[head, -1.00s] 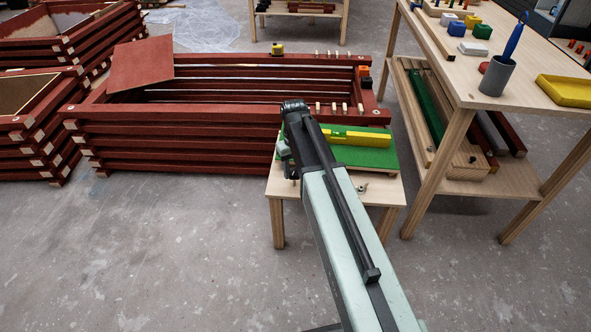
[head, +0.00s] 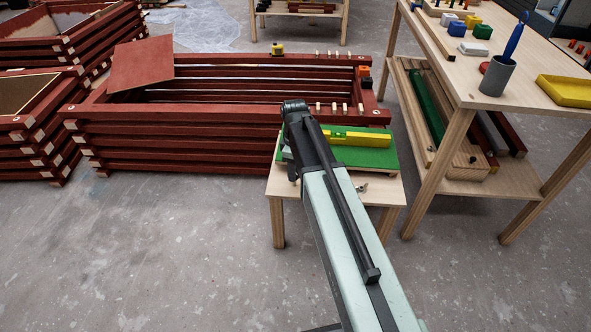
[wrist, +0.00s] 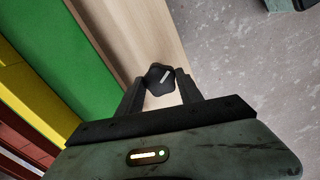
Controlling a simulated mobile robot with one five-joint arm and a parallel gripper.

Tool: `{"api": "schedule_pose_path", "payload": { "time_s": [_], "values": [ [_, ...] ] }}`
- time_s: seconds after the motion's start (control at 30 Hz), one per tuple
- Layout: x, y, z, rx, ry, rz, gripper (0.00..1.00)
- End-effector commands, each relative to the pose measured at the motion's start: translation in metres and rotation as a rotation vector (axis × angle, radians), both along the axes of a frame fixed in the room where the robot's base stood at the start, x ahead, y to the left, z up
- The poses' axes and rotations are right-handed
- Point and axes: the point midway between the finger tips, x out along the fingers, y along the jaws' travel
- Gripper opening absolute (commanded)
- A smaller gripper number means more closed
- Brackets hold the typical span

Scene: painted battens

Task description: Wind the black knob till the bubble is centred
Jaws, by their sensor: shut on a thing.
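The black knob (wrist: 160,76) with a pale pointer mark sits at the edge of the small wooden table in the wrist view. My gripper (wrist: 161,88) has its two dark fingers on either side of the knob, shut on it. In the head view my arm hides the knob and fingertips. A green board (head: 366,158) lies on the small table, and a yellow level (head: 362,139) lies along it. Both also show in the wrist view, the green board (wrist: 82,55) beside the yellow level (wrist: 28,92). The bubble is too small to make out.
The small wooden table (head: 385,190) stands before a stack of red battens (head: 180,145). A taller workbench (head: 455,75) with blocks, a grey cup (head: 496,77) and a yellow tray (head: 566,91) is at the right. The floor at front left is clear.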

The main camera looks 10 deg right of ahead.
Motion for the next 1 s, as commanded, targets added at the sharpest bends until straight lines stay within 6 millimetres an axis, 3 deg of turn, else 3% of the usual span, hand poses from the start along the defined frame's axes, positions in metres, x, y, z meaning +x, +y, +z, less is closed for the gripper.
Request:
{"api": "schedule_pose_path", "payload": {
  "time_s": [0.7,0.73,0.77,0.8,1.0],
  "values": [
    [-0.0019,0.0016,-0.0002,0.004,0.005,0.068,0.02],
    [-0.0019,0.0016,-0.0002,0.004,0.006,0.068,0.51],
    [-0.0019,0.0016,-0.0002,0.004,0.006,0.068,0.60],
    [-0.0017,0.0014,-0.0002,0.004,0.005,0.068,0.65],
    [-0.0009,0.0006,-0.0001,0.002,0.002,0.067,0.65]
  ]
}}
